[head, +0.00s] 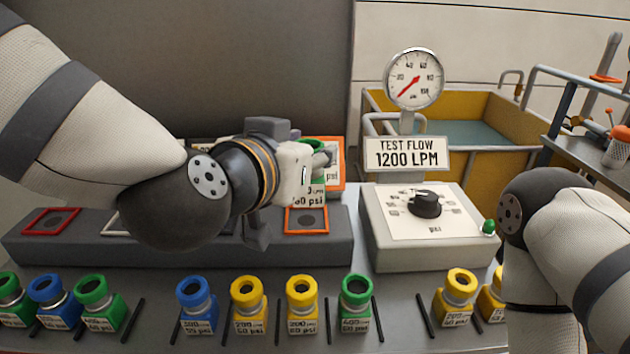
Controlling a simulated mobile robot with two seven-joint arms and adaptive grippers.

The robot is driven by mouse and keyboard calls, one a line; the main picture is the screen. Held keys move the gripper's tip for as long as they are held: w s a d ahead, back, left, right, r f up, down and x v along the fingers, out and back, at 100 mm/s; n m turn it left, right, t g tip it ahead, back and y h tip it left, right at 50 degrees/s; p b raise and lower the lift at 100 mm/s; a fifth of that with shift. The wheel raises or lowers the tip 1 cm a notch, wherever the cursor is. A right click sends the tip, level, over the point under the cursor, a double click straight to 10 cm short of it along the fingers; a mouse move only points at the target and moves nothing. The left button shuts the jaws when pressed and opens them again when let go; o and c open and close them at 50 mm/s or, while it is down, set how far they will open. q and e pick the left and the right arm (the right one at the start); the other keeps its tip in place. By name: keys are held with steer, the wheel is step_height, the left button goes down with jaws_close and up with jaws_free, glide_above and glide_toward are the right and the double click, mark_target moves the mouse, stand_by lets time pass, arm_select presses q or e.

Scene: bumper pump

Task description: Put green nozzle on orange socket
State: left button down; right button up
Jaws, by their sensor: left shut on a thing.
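My left gripper (300,172) is shut on a green nozzle (318,146), mostly hidden behind the gripper; part of its green body and a white label ending in "60 psi" show. The nozzle is held over the right end of the long grey block. The orange socket (306,220) is a flat orange-framed square on the block's top, just below the held nozzle. An orange-framed panel (337,166) stands behind it. I cannot tell whether the nozzle touches the block. My right arm is at the right edge; its gripper is not visible.
A row of blue (197,306), yellow (301,304) and green (355,304) nozzles stands along the front, with dark bars between. A red-framed socket (50,221) is at the block's left. A dial box (420,232) and gauge (413,79) stand right of the block.

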arm_select(q)
steer(key=w+f, duration=0.3)
steer(key=w+f+b, duration=0.1)
steer(key=w+f, duration=0.1)
steer(key=f, duration=0.2)
steer(key=w+f+b, duration=0.1)
steer(key=w+f, duration=0.2)
steer(key=f, duration=0.1)
steer(key=shift+w+a, duration=0.15)
steer(key=shift+w, duration=0.15)
steer(key=shift+r, duration=0.25)
steer(key=shift+f, duration=0.2)
steer(key=c, duration=1.1)
jaws_free()
arm_select(e)
steer(key=shift+g, duration=0.7)
steer(key=s+f, duration=0.3)
steer(key=shift+s+f, duration=0.1)
